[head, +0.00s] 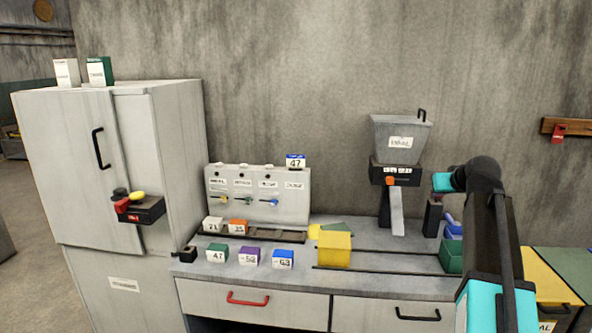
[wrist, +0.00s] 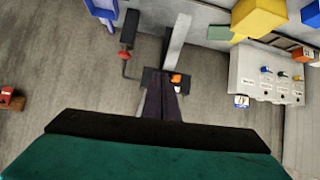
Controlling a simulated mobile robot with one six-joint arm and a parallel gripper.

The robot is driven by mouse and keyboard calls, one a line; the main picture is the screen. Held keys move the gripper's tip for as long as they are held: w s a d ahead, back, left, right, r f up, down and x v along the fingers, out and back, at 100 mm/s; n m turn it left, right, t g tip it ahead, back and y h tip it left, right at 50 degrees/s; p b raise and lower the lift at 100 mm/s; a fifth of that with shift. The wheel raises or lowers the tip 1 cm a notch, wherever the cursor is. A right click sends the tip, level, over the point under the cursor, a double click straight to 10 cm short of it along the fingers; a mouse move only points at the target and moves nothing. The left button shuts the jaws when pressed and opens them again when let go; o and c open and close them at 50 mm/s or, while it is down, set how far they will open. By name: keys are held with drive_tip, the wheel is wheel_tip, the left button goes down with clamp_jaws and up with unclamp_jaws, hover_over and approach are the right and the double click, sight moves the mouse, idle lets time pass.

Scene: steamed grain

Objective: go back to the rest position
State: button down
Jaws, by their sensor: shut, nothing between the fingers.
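My gripper (wrist: 163,92) is shut and empty in the wrist view, its two dark fingers side by side. The gripper is apart from the coloured boxes on the counter and seems to hold nothing. How close it is to the dispenser's stand I cannot tell.
A grey counter (head: 205,268) holds a yellow block (head: 335,248), several numbered boxes and a control panel (head: 258,190) with coloured knobs. A tall grey cabinet (head: 60,165) stands at the left. Blue and green containers (head: 452,256) sit near my arm. A red-tipped wall rack (head: 566,130) hangs right.

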drive_tip(key=s+a+f+g+y, duration=0.15)
drive_tip(key=a+f, duration=0.25)
drive_tip(key=f, duration=0.9)
drive_tip(key=s+a+f+g, duration=0.1)
drive_tip(key=a+f+g, duration=0.15)
drive_tip(key=f, duration=1.05)
drive_tip(key=s+a+f+g, duration=0.1)
drive_tip(key=s+a+f, duration=0.2)
drive_tip(key=f, duration=0.4)
drive_tip(key=s+a+f+g, duration=0.2)
drive_tip(key=s+a+f, duration=0.15)
drive_tip(key=f, duration=0.35)
drive_tip(key=s+a+f+g, duration=0.1)
drive_tip(key=s+a+f, duration=0.25)
drive_tip(key=f, duration=0.45)
drive_tip(key=s+a+f+g, duration=0.2)
drive_tip(key=s+a+f, duration=0.1)
drive_tip(key=s+f, duration=0.5)
drive_tip(key=s+a+f+g, duration=0.2)
drive_tip(key=s+a+f, duration=0.1)
drive_tip(key=s+f, duration=0.45)
drive_tip(key=s+a+f+g, duration=0.1)
drive_tip(key=s+f, duration=0.3)
drive_tip(key=s, duration=0.8)
drive_tip(key=s+a+f+g, duration=0.2)
drive_tip(key=s+f, duration=0.3)
drive_tip(key=s, duration=0.7)
drive_tip(key=shift+s+a+n+g, duration=0.15)
drive_tip(key=shift+n+g, duration=0.25)
drive_tip(key=shift+g, duration=0.5)
